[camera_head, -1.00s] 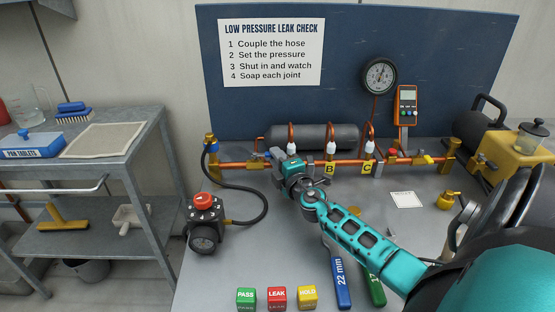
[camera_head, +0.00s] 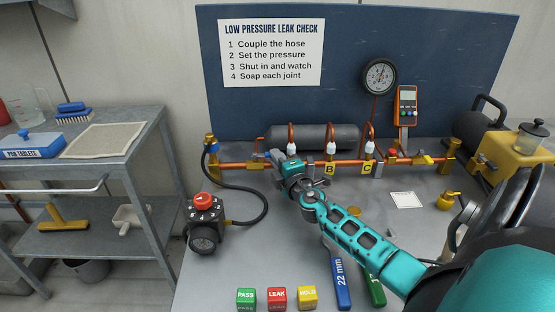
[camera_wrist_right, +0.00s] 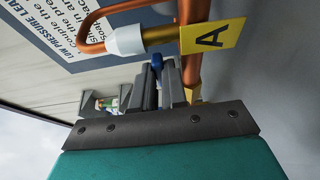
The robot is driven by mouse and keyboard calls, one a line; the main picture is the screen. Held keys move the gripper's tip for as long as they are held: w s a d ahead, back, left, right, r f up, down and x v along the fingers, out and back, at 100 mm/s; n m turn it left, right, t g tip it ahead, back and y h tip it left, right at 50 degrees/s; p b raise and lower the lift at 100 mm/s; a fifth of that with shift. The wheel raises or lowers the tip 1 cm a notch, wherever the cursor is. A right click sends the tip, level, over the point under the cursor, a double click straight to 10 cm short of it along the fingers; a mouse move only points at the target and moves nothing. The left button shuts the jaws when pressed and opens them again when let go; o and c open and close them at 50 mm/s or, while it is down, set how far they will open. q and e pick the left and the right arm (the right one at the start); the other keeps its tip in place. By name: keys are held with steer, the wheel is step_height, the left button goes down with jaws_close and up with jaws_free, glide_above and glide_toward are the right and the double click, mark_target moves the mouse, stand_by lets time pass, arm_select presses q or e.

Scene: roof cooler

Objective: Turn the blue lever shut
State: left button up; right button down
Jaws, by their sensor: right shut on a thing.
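The blue lever (camera_wrist_right: 157,61) shows in the right wrist view as a small blue end between the fingers. My right gripper (camera_wrist_right: 158,86) is shut on it, beside the copper pipe. In the head view my right gripper (camera_head: 274,157) reaches in from the lower right to the left part of the copper pipe line (camera_head: 232,165). There the gripper hides most of the lever, so its exact angle is hard to tell. The yellow tag A (camera_wrist_right: 213,37) hangs close to the fingers in the wrist view. My left gripper is not in view.
A black regulator with a red knob (camera_head: 203,201) and hose stands left of the arm. Pass, leak and hold blocks (camera_head: 277,298) and a blue-handled wrench (camera_head: 341,281) lie in front. A pressure gauge (camera_head: 380,76) and yellow pump (camera_head: 510,155) are at the right.

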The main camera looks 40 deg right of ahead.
steer(key=shift+s+a+r+m+g+h+p, duration=0.15)
steer(key=shift+a+m+g+h+p, duration=0.4)
steer(key=shift+h, duration=0.35)
steer(key=shift+s+a+m+g+h, duration=0.15)
steer(key=shift+m+g+h, duration=0.15)
steer(key=shift+m+h, duration=0.25)
steer(key=shift+a+m+g+h, duration=0.1)
steer(key=shift+m+g+h, duration=0.25)
steer(key=shift+h, duration=0.3)
steer(key=c, duration=1.4)
jaws_free()
steer(key=shift+c, duration=0.2)
steer(key=b+v, duration=0.1)
steer(key=v, duration=1.2)
steer(key=shift+d+f, duration=0.1)
steer(key=shift+f, duration=0.2)
